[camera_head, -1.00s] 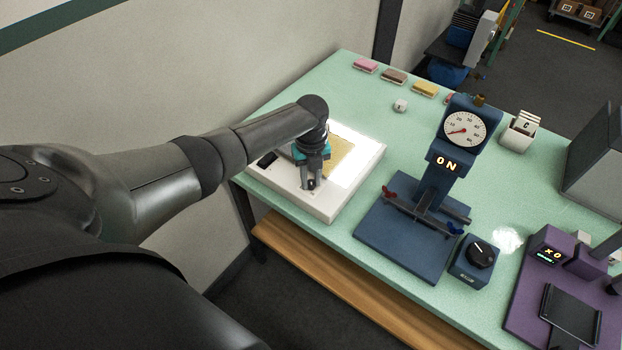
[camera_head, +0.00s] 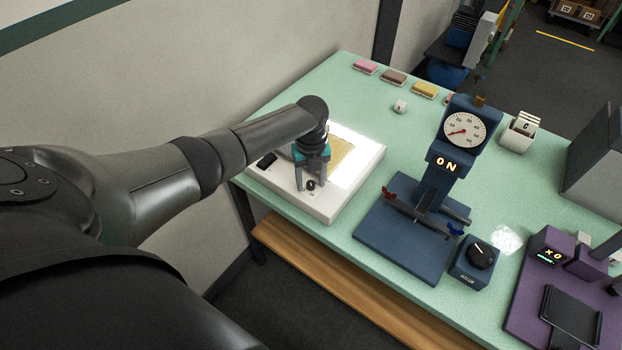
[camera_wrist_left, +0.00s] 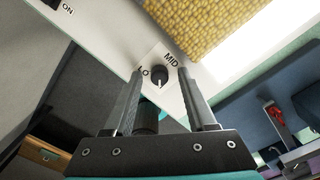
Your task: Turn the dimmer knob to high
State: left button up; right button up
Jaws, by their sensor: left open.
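The dimmer knob (camera_head: 311,185) is small, round and black, on the front of the white light box (camera_head: 345,193). In the left wrist view the knob (camera_wrist_left: 159,77) sits beside the printed words "LO" and "MID". A pale mark shows on its lower side there; no third label is visible. My left gripper (camera_head: 312,182) is open, pointing down over the box front. In the left wrist view its fingers (camera_wrist_left: 160,72) stand on either side of the knob with visible gaps. My right gripper is not in view.
A tan textured cloth (camera_head: 341,155) lies on the lit panel. A black switch (camera_head: 267,160) sits on the box's left corner. A blue stand with a dial (camera_head: 464,128) and a separate blue knob box (camera_head: 480,256) stand to the right.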

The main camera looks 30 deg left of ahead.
aim_at(311, 183)
pick_arm(q)
jog(key=shift+r, duration=0.1)
notch_tip(311, 183, up, 15)
jog(key=p, duration=0.1)
dwell(0.5)
dwell(0.3)
